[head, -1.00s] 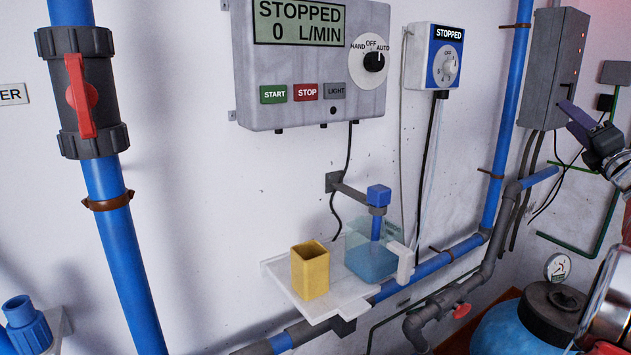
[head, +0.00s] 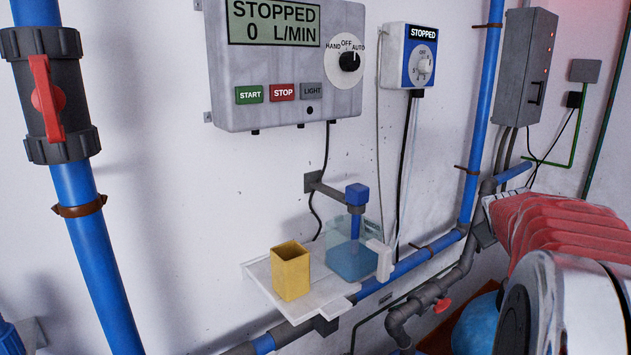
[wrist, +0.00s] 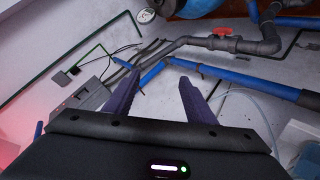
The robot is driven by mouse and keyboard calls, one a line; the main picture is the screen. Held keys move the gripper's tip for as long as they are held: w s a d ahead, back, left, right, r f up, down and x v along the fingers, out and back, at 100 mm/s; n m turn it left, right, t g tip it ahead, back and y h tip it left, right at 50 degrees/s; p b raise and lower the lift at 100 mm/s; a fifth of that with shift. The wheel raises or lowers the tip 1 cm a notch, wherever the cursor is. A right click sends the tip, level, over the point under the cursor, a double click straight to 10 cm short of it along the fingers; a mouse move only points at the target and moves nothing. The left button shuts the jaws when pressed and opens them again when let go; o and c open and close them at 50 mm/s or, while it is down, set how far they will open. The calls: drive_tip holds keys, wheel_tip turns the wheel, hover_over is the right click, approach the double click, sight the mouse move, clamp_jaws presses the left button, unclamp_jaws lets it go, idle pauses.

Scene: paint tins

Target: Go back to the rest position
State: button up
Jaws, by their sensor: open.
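My gripper (wrist: 160,78) shows in the wrist view as two dark purple fingers spread apart with nothing between them. It is open and empty. Behind the fingers are the wall, blue pipes and a grey pipe, with no contact visible. In the head view, my arm's red and metal parts fill the lower right, and the fingers are not visible there.
A white shelf (head: 350,298) on the wall bears a yellow container (head: 291,272) and a clear tank (head: 352,260) of blue liquid. A control panel (head: 285,70), a dosing unit (head: 407,55), a grey box (head: 524,65) and a red-handled valve (head: 45,98) are on the wall.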

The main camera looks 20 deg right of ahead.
drive_tip(key=s+a+f+m+g+y, duration=0.1)
drive_tip(key=s+a+f+y, duration=0.2)
drive_tip(key=a, duration=0.8)
drive_tip(key=s+a+f+g+y, duration=0.1)
drive_tip(key=s+a+f, duration=0.3)
drive_tip(key=a, duration=0.7)
drive_tip(key=s+a+f+m+g+y, duration=0.1)
drive_tip(key=s+a+f+y, duration=0.2)
drive_tip(key=a, duration=0.8)
drive_tip(key=s+a+n+t+y, duration=0.1)
drive_tip(key=s+a+n, duration=0.1)
drive_tip(key=a, duration=0.6)
drive_tip(key=s+a+n+y, duration=0.1)
drive_tip(key=s+a, duration=0.1)
drive_tip(key=a, duration=0.7)
drive_tip(key=shift+s+f+n+t, duration=0.35)
drive_tip(key=shift+f+n+t, duration=0.05)
drive_tip(key=shift+f, duration=0.05)
